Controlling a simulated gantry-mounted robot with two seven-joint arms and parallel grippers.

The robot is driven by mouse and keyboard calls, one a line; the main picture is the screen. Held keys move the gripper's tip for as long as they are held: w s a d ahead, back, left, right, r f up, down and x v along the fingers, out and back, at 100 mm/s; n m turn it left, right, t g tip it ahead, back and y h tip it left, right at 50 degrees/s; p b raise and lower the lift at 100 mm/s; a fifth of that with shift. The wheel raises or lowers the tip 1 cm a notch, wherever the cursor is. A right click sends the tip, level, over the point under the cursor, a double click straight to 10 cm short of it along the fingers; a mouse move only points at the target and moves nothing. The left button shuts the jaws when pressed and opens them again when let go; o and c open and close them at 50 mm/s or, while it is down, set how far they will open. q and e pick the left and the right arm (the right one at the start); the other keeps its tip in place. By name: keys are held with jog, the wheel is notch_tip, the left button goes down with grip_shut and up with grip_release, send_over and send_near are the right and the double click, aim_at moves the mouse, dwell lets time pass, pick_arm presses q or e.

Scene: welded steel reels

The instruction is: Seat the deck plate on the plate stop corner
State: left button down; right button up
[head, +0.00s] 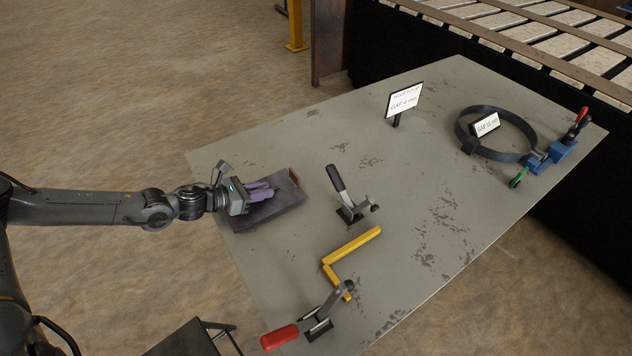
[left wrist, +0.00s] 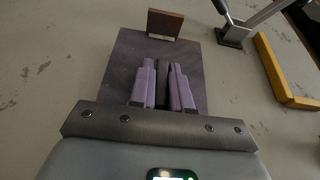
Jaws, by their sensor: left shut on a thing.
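The deck plate (head: 285,205) is a dark flat plate at the table's left edge, with a brown upright tab (left wrist: 164,23) at its far end in the left wrist view. My left gripper (head: 262,190) is over it, its purple fingers (left wrist: 163,83) shut on a dark upright piece in the middle of the plate. I cannot tell whether the plate rests on the table or is slightly lifted. The plate stop corner (head: 352,248) is a yellow L-shaped bar to the right of the plate, apart from it; part shows in the left wrist view (left wrist: 283,72). My right gripper is not in view.
A black-handled toggle clamp (head: 350,212) stands behind the yellow corner, and a red-handled one (head: 318,322) in front of it. A sign (head: 404,98), a steel ring (head: 462,128) and a blue clamp (head: 552,152) are farther back. The table's middle right is clear.

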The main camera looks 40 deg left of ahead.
pick_arm(q)
jog(key=shift+w+r, duration=0.2)
jog(key=shift+r, duration=0.05)
jog(key=shift+w+d+f+b, duration=0.1)
jog(key=shift+w+d+b, duration=0.05)
jog(key=shift+w+b, duration=0.3)
jog(key=w, duration=0.1)
jog(key=w+d+b, duration=0.1)
jog(key=w, duration=0.1)
jog(key=w+d+b, duration=0.1)
jog(key=w, duration=0.1)
jog(key=shift+r, duration=0.2)
send_over(317, 179)
jog(key=s+a, duration=0.1)
jog(key=s, duration=0.2)
jog(key=shift+s+a+b, duration=0.1)
jog(key=shift+s+b, duration=0.1)
jog(key=shift+b, duration=0.15)
jog(key=shift+w+d, duration=0.2)
jog(key=shift+w, duration=0.4)
jog(key=shift+w+d, duration=0.15)
jog(key=shift+w, duration=0.4)
jog(key=shift+w+d+f+b, duration=0.25)
jog(key=shift+w+f+b, duration=0.25)
jog(key=shift+w+f, duration=0.35)
jog(key=shift+s+f, duration=0.4)
jog(key=shift+f, duration=0.4)
jog(key=shift+w+r, duration=0.1)
jog(key=shift+w, duration=0.05)
